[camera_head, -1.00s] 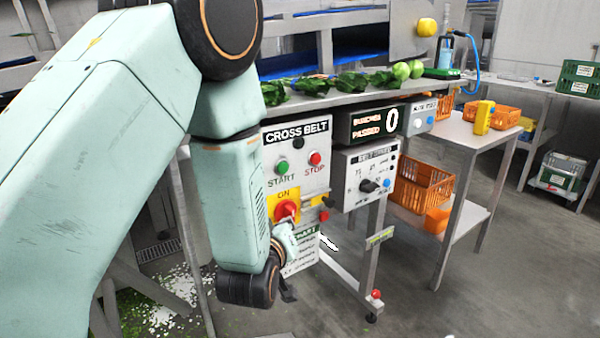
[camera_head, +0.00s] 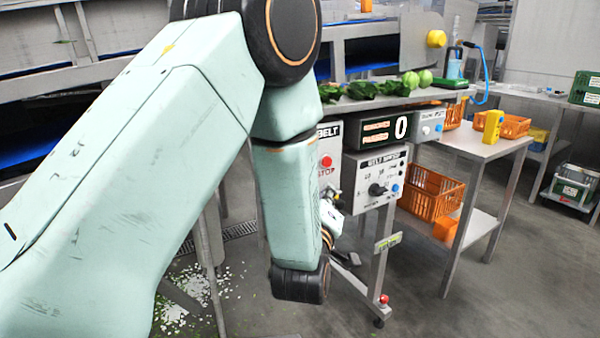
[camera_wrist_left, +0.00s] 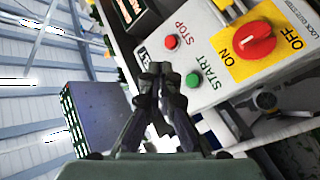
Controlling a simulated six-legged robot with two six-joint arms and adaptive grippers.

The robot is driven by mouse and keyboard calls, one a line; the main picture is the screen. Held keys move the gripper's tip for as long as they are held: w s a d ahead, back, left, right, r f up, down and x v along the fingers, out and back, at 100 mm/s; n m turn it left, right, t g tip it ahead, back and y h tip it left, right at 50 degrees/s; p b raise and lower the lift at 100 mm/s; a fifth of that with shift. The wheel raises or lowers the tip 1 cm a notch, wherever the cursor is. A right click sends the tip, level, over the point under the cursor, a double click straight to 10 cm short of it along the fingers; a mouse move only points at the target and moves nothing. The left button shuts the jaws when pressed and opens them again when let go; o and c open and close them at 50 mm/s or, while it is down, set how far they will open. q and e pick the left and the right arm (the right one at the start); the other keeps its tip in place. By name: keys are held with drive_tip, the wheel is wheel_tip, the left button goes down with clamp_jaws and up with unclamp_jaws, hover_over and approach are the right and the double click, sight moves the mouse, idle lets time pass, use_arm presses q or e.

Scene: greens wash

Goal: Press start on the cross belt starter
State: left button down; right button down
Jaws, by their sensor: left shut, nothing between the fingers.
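The cross belt starter is a light grey panel (camera_head: 327,188), mostly hidden behind my left arm in the head view. Its red STOP button (camera_head: 326,161) shows there; the START button is hidden. In the left wrist view the green START button (camera_wrist_left: 193,80) lies close to the right of my left gripper's fingertips (camera_wrist_left: 155,70), with the red STOP button (camera_wrist_left: 171,42) above it. My left gripper is shut and empty, its fingers meeting at the tips. I cannot tell whether it touches the panel. My right gripper is not in view.
A red rotary switch on a yellow plate (camera_wrist_left: 270,40) sits beside START. A belt speed box (camera_head: 375,180) and a counter display (camera_head: 388,131) stand to the right in the head view. Greens (camera_head: 363,90) lie on the bench above. Orange crates (camera_head: 430,192) stand further right.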

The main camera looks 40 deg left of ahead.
use_arm(q)
drive_tip(key=w+a+p, duration=0.2)
drive_tip(key=w+a, duration=0.1)
drive_tip(key=a, duration=0.4)
drive_tip(key=shift+a, duration=0.35)
drive_tip(key=shift+w+a+r, duration=0.1)
drive_tip(key=shift+w, duration=0.05)
idle(1.5)
drive_tip(key=shift+w+a, duration=0.1)
drive_tip(key=shift+a, duration=0.25)
drive_tip(key=shift+w+a+p, duration=0.2)
drive_tip(key=shift+a+p, duration=0.2)
drive_tip(key=shift+a, duration=0.05)
idle(1.0)
drive_tip(key=shift+d, duration=0.1)
drive_tip(key=shift+s+d, duration=0.35)
drive_tip(key=shift+d, duration=0.4)
